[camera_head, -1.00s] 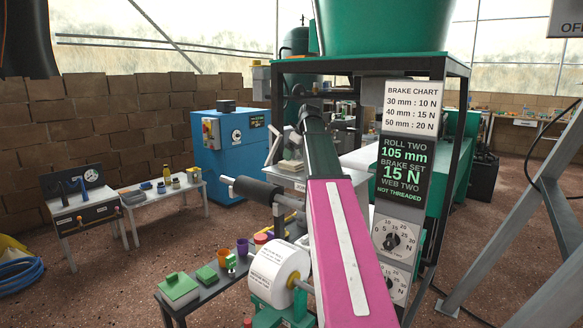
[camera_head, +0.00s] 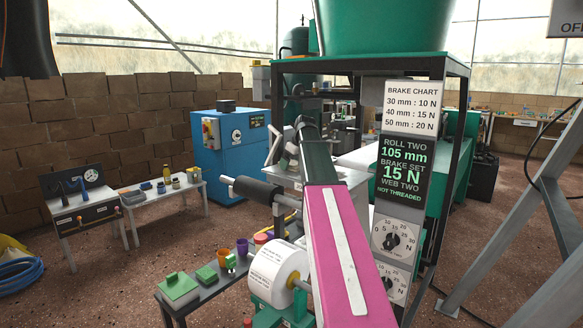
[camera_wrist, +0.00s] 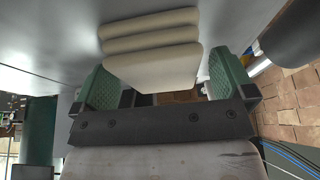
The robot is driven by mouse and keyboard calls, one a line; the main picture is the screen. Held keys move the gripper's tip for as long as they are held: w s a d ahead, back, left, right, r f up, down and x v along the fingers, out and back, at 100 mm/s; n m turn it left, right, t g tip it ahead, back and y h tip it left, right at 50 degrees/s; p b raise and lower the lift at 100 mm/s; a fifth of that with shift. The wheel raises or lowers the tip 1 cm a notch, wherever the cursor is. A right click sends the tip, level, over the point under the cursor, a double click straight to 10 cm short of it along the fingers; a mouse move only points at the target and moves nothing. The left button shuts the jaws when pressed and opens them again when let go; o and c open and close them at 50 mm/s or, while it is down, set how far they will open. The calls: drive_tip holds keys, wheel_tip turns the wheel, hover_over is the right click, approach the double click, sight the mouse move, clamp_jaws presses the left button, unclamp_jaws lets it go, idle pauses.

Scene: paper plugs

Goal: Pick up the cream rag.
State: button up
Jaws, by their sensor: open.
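The cream rag (camera_wrist: 152,45) shows in the wrist view as a thick, folded stack with rounded edges on a smooth grey surface (camera_wrist: 55,40). My gripper (camera_wrist: 166,80) is open, with one green ridged finger on the left and one on the right of the rag's near end.
A dark roller (camera_head: 258,192) sticks out left of my arm. A white paper roll (camera_head: 278,272) stands nearer, beside a dark bench with green boxes (camera_head: 178,289). The green machine's dark frame post (camera_head: 450,180) and brake dials (camera_head: 397,237) stand close on the right.

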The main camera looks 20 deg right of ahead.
sight(291, 162)
idle(0.3)
drive_tip(key=c, duration=1)
drive_tip(key=shift+c, duration=0.2)
drive_tip(key=shift+r, duration=0.65)
wheel_tip(291, 162, up, 2)
drive_tip(key=shift+w+r, duration=0.1)
drive_tip(key=shift+r, duration=0.1)
drive_tip(key=shift+s+d+r, duration=0.1)
drive_tip(key=shift+s+d, duration=0.2)
drive_tip(key=shift+s, duration=0.4)
drive_tip(key=s+d, duration=0.3)
drive_tip(key=s, duration=0.1)
drive_tip(key=s+d, duration=0.3)
drive_tip(key=s, duration=0.2)
drive_tip(key=s+d, duration=0.3)
drive_tip(key=s, duration=0.1)
drive_tip(key=shift+s+d, duration=0.15)
drive_tip(key=shift+s, duration=0.25)
